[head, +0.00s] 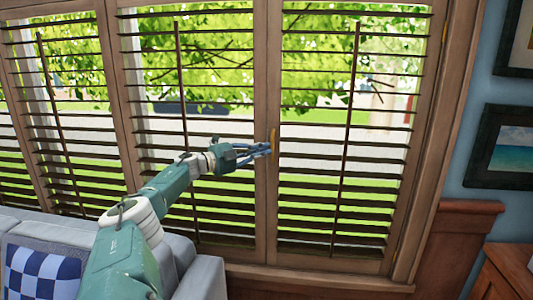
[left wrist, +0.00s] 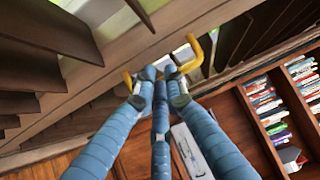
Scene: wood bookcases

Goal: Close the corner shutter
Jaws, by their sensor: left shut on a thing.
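The corner shutter (head: 343,158) is the rightmost wooden louvred panel, beside the blue wall. It looks roughly in line with the panel on its left; I cannot tell whether a small gap is left. A yellow handle (head: 273,141) stands on its left stile. My left gripper (head: 266,149) reaches in from the left and is shut on the handle. In the left wrist view, the blue fingers (left wrist: 160,82) meet at the yellow handle (left wrist: 207,52), hiding its middle. My right gripper is in neither view.
A grey sofa (head: 190,255) with a blue checkered cushion (head: 40,274) stands below my arm at lower left. Another louvred panel (head: 212,150) adjoins on the left. Framed pictures (head: 500,147) hang on the right wall. A bookcase (left wrist: 245,110) shows in the left wrist view.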

